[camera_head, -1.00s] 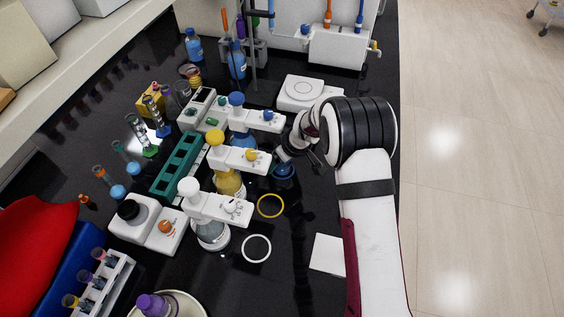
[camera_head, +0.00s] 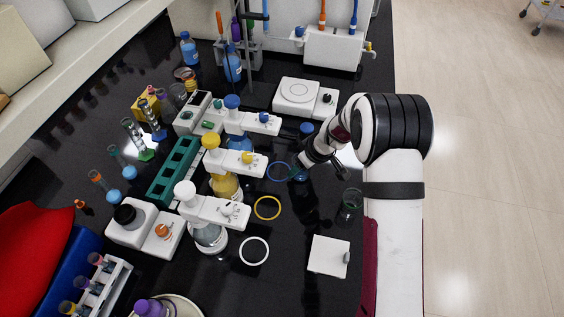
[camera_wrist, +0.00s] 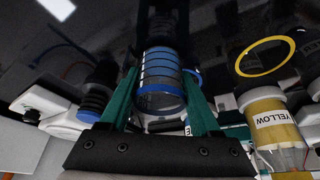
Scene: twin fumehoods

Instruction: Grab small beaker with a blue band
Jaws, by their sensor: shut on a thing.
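A small clear beaker with blue bands (camera_wrist: 160,75) is between the green fingers of my gripper (camera_wrist: 163,102) in the wrist view. The fingers are shut on its sides. In the head view my gripper (camera_head: 298,172) is low over the black bench, just right of an empty blue ring (camera_head: 279,171). The beaker is small and partly hidden by the gripper there, so its exact height above the bench is hard to tell.
Dispensers with blue, yellow (camera_head: 225,185) and white (camera_head: 208,232) caps stand left of the gripper. A yellow ring (camera_head: 267,208) and white ring (camera_head: 254,251) lie nearer. A glass beaker (camera_head: 350,204) and white pad (camera_head: 328,257) are at right. A scale (camera_head: 297,93) stands behind.

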